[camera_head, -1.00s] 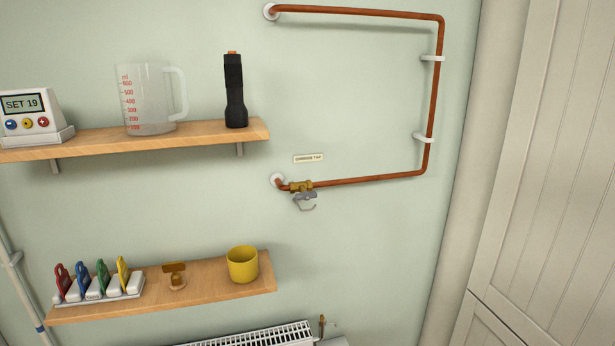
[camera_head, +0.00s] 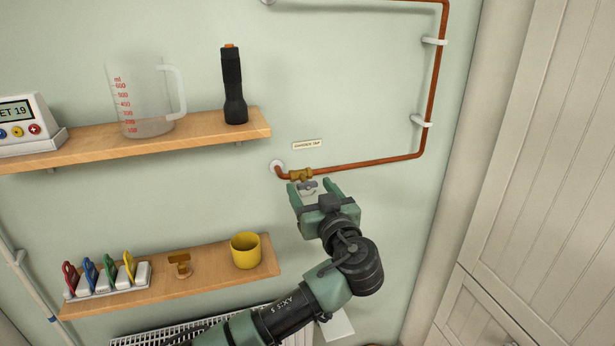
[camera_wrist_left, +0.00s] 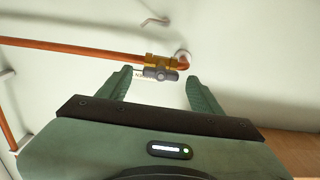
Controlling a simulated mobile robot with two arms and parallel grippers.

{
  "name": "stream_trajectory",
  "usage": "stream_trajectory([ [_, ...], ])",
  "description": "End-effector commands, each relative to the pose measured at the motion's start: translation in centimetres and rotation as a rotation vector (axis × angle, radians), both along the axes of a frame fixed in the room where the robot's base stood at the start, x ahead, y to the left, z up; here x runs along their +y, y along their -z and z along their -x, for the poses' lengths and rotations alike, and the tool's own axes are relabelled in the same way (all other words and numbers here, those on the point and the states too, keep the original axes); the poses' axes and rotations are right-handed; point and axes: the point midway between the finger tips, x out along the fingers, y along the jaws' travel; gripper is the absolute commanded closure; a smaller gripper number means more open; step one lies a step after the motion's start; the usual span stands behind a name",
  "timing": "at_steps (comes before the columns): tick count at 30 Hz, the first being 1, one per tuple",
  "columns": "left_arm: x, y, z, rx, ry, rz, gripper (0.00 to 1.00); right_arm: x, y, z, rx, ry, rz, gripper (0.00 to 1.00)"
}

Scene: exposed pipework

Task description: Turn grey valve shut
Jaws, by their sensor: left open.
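The grey valve (camera_head: 307,186) is a small lever handle under a brass valve body (camera_head: 300,174) on a copper pipe (camera_head: 370,164) on the wall. A small label reading "GARDEN TAP" (camera_head: 307,144) is above it. My left gripper (camera_head: 316,188) is open and empty, just in front of and below the valve. In the left wrist view the grey handle (camera_wrist_left: 160,74) shows beyond the fingertips, between the two open fingers (camera_wrist_left: 160,78); no contact is visible. My right gripper is not in view.
A lower shelf (camera_head: 220,278) holds a yellow mug (camera_head: 245,250), a brass-coloured object (camera_head: 179,264) and several coloured tags. An upper shelf (camera_head: 190,134) holds a torch (camera_head: 233,86) and a measuring jug (camera_head: 150,100). A panelled cupboard (camera_head: 550,180) stands at the right.

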Motion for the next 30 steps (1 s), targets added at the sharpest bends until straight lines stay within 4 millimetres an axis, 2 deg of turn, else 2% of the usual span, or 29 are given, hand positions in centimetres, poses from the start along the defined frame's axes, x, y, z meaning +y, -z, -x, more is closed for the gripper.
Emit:
stream_trajectory([
  [1,0.3,-0.4,-0.7,-0.001,-0.002,-0.004,0.35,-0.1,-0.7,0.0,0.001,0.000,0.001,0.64],
  [6,0.8,-0.1,-2.3,0.001,0.000,-0.002,0.35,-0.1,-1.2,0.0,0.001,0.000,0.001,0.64],
  [15,0.9,0.1,-2.6,0.002,0.000,-0.002,0.35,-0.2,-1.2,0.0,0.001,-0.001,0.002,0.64],
  [16,0.9,0.1,-2.6,0.002,0.000,-0.002,0.37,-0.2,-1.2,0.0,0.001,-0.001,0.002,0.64],
  [17,0.9,0.1,-2.6,0.002,0.000,-0.002,0.46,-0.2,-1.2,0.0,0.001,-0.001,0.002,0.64],
  [22,0.9,0.1,-2.6,0.002,0.000,-0.002,0.93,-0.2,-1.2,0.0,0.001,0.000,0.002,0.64],
  [23,0.9,0.1,-2.6,0.003,0.000,-0.001,0.97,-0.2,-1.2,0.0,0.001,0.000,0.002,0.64],
  [30,0.8,0.4,-2.6,0.009,0.001,-0.019,0.97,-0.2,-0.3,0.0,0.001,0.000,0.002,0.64],
])
